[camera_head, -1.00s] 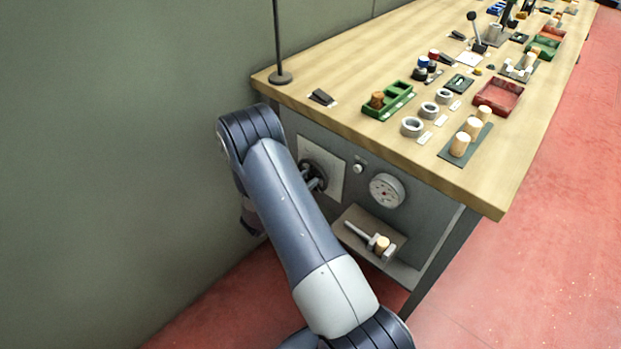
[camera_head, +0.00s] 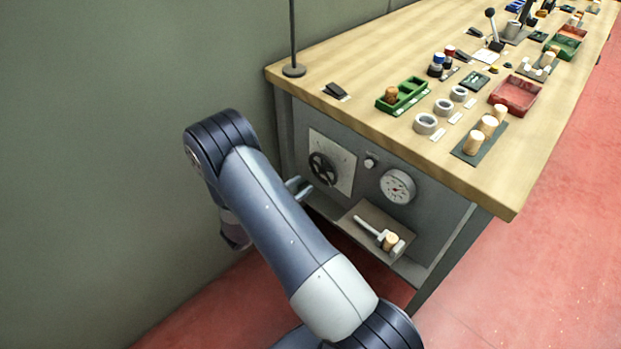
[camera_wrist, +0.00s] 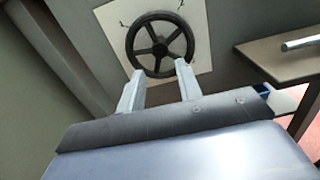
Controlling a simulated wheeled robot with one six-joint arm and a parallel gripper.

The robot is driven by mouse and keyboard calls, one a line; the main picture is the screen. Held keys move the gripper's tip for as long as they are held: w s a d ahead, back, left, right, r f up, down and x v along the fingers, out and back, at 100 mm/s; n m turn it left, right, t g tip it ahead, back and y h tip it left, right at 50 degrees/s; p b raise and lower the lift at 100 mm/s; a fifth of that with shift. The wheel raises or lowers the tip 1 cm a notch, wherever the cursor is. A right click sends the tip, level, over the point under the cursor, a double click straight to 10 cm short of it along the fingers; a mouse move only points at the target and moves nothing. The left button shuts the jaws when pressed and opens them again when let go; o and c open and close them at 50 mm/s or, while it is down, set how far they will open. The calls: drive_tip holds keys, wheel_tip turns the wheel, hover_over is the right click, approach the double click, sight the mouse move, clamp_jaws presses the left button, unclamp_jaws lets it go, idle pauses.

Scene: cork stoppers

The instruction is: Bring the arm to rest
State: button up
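My arm stretches from the bottom of the head view up beside the bench, with its bend near the wall. My gripper (camera_wrist: 159,85) shows in the wrist view with its two fingers apart and nothing between them. In the head view its fingertips (camera_head: 300,188) show just past the arm's edge, and the rest is hidden behind the arm. A black handwheel (camera_head: 323,169) on a pale plate is on the bench's end panel. In the wrist view the handwheel (camera_wrist: 160,44) lies beyond the fingertips; I cannot tell the exact gap.
The bench top (camera_head: 375,60) carries cork stoppers (camera_head: 473,142), grey rings, a green tray (camera_head: 403,96) and a red tray (camera_head: 516,95). A gauge (camera_head: 398,186) sits right of the handwheel, above a small shelf (camera_head: 378,218) with a mallet-like tool. Red floor is free at right.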

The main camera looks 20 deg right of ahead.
sight(321, 172)
drive_tip(key=shift+v, duration=0.9)
drive_tip(key=x, duration=1.1)
drive_tip(key=shift+d, duration=0.1)
drive_tip(key=shift+n+p, duration=0.5)
drive_tip(key=shift+p, duration=0.2)
drive_tip(key=shift+f+m+b, duration=0.2)
drive_tip(key=shift+m+b, duration=0.1)
drive_tip(key=shift+b, duration=0.35)
